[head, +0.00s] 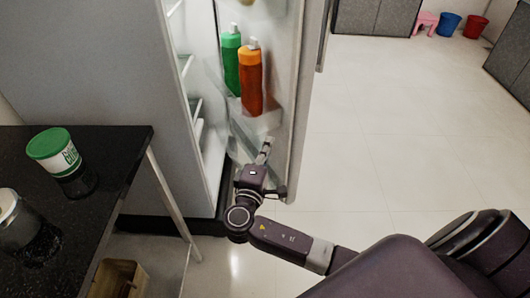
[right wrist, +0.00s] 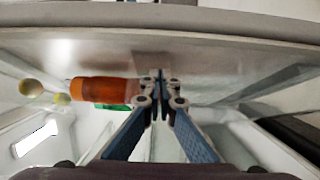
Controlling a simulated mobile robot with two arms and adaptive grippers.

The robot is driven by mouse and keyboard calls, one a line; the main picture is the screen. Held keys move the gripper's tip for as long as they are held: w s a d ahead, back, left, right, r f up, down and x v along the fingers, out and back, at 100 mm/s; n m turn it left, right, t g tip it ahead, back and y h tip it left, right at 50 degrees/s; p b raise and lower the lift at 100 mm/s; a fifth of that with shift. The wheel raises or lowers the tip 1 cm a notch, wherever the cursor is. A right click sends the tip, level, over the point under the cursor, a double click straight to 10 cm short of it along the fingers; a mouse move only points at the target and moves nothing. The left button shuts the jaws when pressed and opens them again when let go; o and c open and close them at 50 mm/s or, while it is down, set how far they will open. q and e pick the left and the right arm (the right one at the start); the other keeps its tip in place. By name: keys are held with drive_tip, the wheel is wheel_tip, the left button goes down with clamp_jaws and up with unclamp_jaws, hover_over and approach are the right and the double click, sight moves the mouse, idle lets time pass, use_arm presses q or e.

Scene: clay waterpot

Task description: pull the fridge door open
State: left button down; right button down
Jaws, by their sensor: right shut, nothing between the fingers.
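The fridge door (head: 303,95) stands open in the head view, its inner side with shelf bins facing the grey fridge body (head: 100,60). A handle-like strip (head: 323,38) shows along its outer side. My right gripper (head: 266,148) is on the inner side of the door, below the bottles and close to the door's lower bin. Its fingers are together and empty in the right wrist view (right wrist: 160,82), pointing at the door's inner panel (right wrist: 230,62). I cannot tell whether they touch it. My left gripper is in neither view.
A green bottle (head: 231,60) and an orange bottle (head: 250,82) stand in the door bin. A black table (head: 110,150) at left holds a green-lidded tub (head: 54,150) and a metal canister (head: 16,222). The tiled floor (head: 400,140) right of the door is clear.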

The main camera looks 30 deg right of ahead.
sight(286, 123)
drive_tip(key=x, duration=0.4)
drive_tip(key=d, duration=0.3)
drive_tip(key=shift+w+d, duration=0.15)
drive_tip(key=shift+d, duration=0.45)
drive_tip(key=shift+d+f, duration=0.1)
